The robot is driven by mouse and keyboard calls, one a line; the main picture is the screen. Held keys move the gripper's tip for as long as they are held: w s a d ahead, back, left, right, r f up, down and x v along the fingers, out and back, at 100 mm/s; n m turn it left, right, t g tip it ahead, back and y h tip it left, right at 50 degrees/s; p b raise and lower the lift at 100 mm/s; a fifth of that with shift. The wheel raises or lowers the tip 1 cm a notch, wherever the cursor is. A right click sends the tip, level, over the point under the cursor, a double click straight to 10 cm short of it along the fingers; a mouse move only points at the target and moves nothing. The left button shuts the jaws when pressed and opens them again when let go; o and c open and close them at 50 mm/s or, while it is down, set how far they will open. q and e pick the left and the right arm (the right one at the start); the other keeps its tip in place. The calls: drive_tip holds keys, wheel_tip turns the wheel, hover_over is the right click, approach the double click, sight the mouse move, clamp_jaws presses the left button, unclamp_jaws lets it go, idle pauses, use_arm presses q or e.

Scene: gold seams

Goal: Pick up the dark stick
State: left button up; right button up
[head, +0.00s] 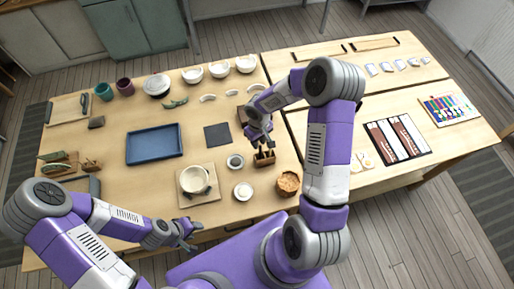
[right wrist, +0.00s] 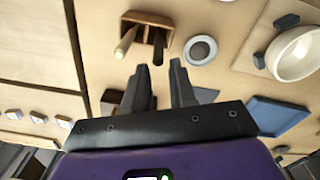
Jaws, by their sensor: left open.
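A small brown wooden holder (head: 264,159) stands on the table below my right gripper, and it also shows at the top of the right wrist view (right wrist: 146,27). The dark stick (right wrist: 158,46) stands in the holder beside a pale wooden stick (right wrist: 124,43). In the head view the sticks are too small to tell apart. My right gripper (right wrist: 160,66) is open and empty, its fingers pointing toward the holder, with the dark stick seen ahead of the gap between them. My left gripper (head: 184,236) is open and empty near the table's front edge.
A round grey-rimmed dish (head: 235,161) stands left of the holder and a brown bowl (head: 288,182) to its right front. A cream pot (head: 194,180) sits on a board. A blue tray (head: 154,156) and dark square mat (head: 217,135) lie farther left. White bowls line the back.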

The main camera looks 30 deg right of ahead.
sight(260, 150)
drive_tip(key=f, duration=0.4)
drive_tip(key=s+f, duration=0.1)
drive_tip(key=f, duration=0.1)
drive_tip(key=shift+d, duration=0.1)
drive_tip(key=shift+r, duration=0.1)
clamp_jaws()
